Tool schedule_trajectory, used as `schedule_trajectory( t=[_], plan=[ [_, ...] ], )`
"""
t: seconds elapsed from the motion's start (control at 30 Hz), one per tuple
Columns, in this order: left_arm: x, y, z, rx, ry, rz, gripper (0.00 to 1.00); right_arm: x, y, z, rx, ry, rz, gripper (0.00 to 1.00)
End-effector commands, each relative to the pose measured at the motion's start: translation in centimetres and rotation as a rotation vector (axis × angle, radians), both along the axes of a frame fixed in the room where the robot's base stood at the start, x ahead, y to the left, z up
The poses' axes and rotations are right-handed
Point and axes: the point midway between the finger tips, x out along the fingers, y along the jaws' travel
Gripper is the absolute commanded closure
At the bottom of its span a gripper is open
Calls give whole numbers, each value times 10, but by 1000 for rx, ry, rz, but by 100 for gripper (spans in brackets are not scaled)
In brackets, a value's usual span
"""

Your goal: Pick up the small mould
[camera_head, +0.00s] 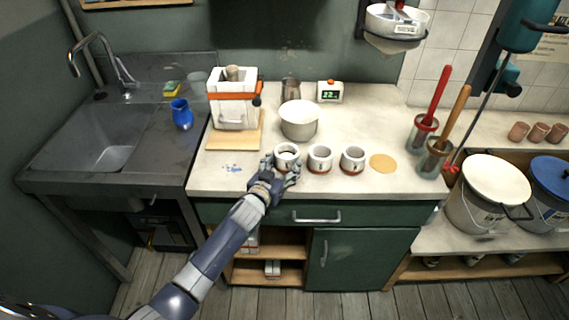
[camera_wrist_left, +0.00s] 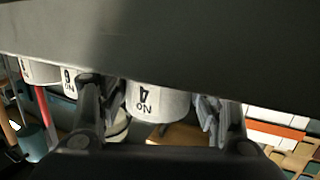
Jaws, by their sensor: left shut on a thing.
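Three small white moulds with brown-red bases stand in a row near the counter's front edge in the head view. My left gripper (camera_head: 279,171) is shut on the leftmost small mould (camera_head: 287,154), with its fingers at the mould's sides. In the left wrist view this mould (camera_wrist_left: 160,104), marked "No 4" and seen upside down, sits between the two fingers. I cannot tell whether its base touches the counter. The middle mould (camera_head: 320,157) and the right mould (camera_head: 352,158) stand apart to its right. My right gripper is not in view.
A white bowl (camera_head: 299,122) stands just behind the moulds. A strapped white block mould (camera_head: 233,103) stands on a wooden board (camera_head: 222,143) at the left. A round tan disc (camera_head: 383,163) lies to the right. The counter's front edge (camera_head: 340,196) is close.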

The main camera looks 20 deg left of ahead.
Motion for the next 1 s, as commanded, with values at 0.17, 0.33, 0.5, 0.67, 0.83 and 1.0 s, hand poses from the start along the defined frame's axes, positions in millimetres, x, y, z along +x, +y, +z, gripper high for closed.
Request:
schedule_trajectory(
  t=[0.17, 0.33, 0.5, 0.67, 0.83, 1.0],
  plan=[
    [1, 0, 9, 0, -7, -1, 75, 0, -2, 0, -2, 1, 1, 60],
    [1, 0, 21, 1, -7, -2, 75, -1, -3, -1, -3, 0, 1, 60],
    [1, 0, 36, 1, -8, -2, 75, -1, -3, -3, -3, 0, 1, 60],
    [-16, -9, 36, -3, -4, -4, 75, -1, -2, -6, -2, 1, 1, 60],
    [-36, -18, 38, -3, -5, -3, 75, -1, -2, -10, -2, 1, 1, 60],
    [-59, -27, 40, -3, -5, -3, 75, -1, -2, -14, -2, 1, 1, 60]
  ],
)
